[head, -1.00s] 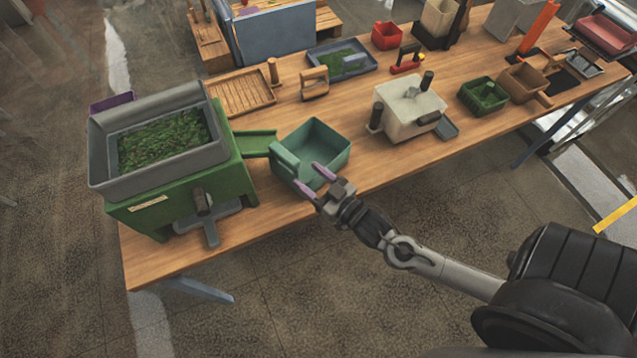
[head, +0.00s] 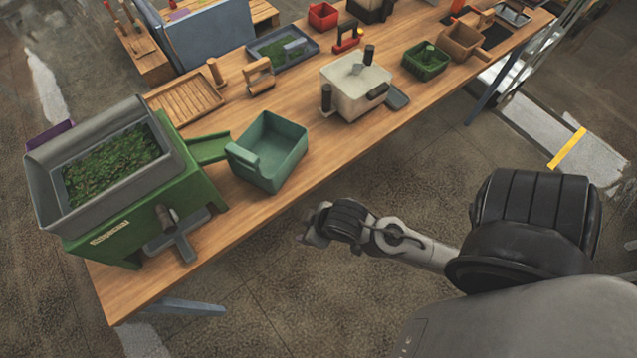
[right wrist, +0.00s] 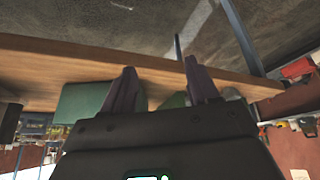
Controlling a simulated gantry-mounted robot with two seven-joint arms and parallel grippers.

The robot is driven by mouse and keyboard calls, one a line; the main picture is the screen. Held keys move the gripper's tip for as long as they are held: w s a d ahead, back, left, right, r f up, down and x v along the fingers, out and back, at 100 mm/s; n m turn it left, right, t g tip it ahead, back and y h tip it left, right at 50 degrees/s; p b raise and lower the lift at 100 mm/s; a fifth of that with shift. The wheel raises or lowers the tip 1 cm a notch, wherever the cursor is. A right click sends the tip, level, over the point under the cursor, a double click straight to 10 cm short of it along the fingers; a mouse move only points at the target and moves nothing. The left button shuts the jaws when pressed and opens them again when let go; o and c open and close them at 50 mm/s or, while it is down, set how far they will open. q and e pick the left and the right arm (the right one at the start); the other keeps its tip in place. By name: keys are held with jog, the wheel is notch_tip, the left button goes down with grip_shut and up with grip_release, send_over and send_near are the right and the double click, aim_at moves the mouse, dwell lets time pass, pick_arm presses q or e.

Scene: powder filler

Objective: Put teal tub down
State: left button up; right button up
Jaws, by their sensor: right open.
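The teal tub (head: 279,150) stands upright and empty on the wooden table, near its front edge. Its left side is by the end of the green chute; I cannot tell whether they touch. My right gripper (head: 311,236) is clear of the tub, off the table's front edge and to the lower right of it. In the right wrist view its two fingers (right wrist: 162,88) are apart with nothing held between them. A teal-green surface, likely the tub (right wrist: 82,103), shows behind the left finger. My left gripper is not in view.
A green machine (head: 150,205) with a grey hopper of green bits stands left of the tub. A cream box with dark handles (head: 352,88) stands to the right. A wooden tray (head: 185,97) lies behind. Bare tabletop lies between the tub and cream box.

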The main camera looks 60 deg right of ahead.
jog(key=shift+s+a+r+g, duration=0.1)
jog(key=shift+s+g, duration=0.35)
jog(key=shift+s, duration=0.3)
jog(key=shift+s+a+r+g, duration=0.1)
jog(key=shift+s+g, duration=0.35)
jog(key=shift+s, duration=0.3)
notch_tip(320, 180, up, 20)
jog(key=p, duration=2)
jog(key=shift+f, duration=0.1)
